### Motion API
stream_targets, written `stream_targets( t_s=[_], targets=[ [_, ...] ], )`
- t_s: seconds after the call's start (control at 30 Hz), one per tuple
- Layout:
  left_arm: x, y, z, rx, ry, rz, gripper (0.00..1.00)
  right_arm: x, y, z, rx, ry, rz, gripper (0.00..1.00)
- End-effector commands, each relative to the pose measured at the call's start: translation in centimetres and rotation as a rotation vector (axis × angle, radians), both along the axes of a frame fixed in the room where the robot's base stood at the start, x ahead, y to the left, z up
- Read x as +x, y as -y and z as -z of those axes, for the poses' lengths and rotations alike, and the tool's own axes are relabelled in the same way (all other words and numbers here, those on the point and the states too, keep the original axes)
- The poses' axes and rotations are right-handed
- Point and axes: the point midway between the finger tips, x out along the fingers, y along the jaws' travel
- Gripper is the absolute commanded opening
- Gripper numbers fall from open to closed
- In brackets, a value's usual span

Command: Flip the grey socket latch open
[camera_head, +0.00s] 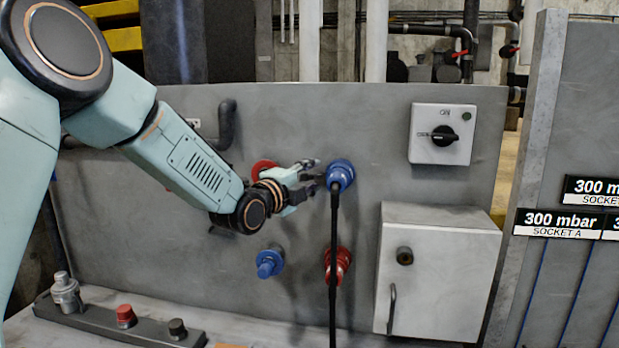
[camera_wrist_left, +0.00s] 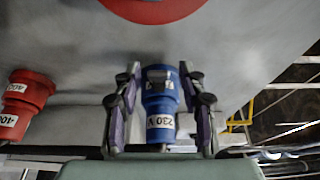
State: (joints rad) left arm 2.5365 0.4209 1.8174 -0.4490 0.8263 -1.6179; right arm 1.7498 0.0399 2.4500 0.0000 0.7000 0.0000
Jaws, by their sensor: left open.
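In the head view, my left gripper (camera_head: 311,175) reaches in from the left, with its fingertips just left of the upper blue connector (camera_head: 341,174). In the left wrist view, the two open fingers stand on either side of a blue socket (camera_wrist_left: 160,105) labelled 230 V. A small dark grey latch piece (camera_wrist_left: 158,76) shows on this socket between the fingertips. I see a narrow gap on each side and cannot tell if either finger touches. I cannot tell for certain which blue connector in the head view this is. The right gripper is out of view.
A black cable (camera_head: 333,270) hangs from the upper blue connector past a red socket (camera_head: 343,262). A lower blue socket (camera_head: 269,262) sits on the grey panel (camera_head: 150,240). A grey cabinet (camera_head: 440,285) and rotary switch box (camera_head: 442,134) stand to the right.

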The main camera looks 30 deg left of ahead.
Motion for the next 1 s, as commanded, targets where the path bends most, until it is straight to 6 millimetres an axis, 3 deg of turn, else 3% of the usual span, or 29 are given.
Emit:
stream_targets(
  t_s=[0.07, 0.57, 1.0],
  targets=[
    [-0.01, -0.03, 0.01, 0.000, 0.000, 0.000, 0.41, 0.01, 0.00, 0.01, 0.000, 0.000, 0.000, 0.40],
    [-0.03, 0.01, -0.01, 0.001, 0.000, 0.001, 0.00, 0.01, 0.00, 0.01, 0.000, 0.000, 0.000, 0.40],
    [0.18, -0.18, -0.13, -0.002, 0.005, 0.048, 0.00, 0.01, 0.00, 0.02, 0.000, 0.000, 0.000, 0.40]
  ],
)
